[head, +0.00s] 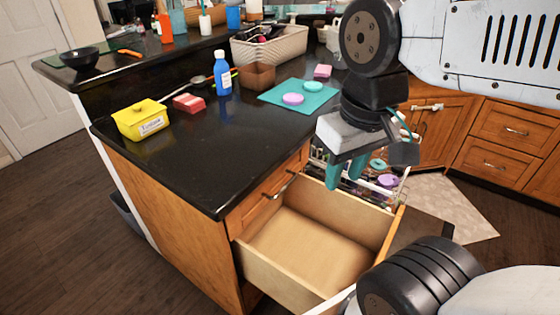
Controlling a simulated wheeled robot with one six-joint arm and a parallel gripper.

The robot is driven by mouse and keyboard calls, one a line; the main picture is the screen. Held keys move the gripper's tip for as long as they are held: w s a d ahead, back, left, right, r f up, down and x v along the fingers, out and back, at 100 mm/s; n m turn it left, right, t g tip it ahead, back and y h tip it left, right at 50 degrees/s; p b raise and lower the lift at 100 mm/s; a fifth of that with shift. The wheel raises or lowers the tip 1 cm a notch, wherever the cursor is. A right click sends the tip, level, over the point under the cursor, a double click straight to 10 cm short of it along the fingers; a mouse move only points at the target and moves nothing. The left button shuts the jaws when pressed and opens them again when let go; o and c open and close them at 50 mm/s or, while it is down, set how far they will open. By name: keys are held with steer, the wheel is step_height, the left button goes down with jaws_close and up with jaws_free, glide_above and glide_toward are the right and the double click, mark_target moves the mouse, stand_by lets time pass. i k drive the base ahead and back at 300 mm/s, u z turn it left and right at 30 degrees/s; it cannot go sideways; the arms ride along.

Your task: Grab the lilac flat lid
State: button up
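A round, flat lilac lid (293,99) lies on a teal mat (270,97) on the black counter. A round teal piece (313,86) lies just behind it on the same mat. A second lilac round thing (387,181) sits low in a rack beyond the open drawer; its shape is partly hidden. My gripper (346,184) hangs with teal fingers pointing down above the drawer's far side, right of and nearer than the mat. Its two fingers look apart, with nothing seen between them. It is clear of both lilac things.
An open, empty wooden drawer (310,250) juts out below the counter. A yellow box (141,119), red sponge-like block (188,102), blue bottle (222,75), brown container (257,76) and mauve block (322,71) stand on the counter. The near counter is clear.

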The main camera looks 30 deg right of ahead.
mark_target(289, 99)
steer(key=k, duration=1)
steer(key=z, duration=1.6)
steer(key=i, duration=0.95)
steer(key=u, duration=1.5)
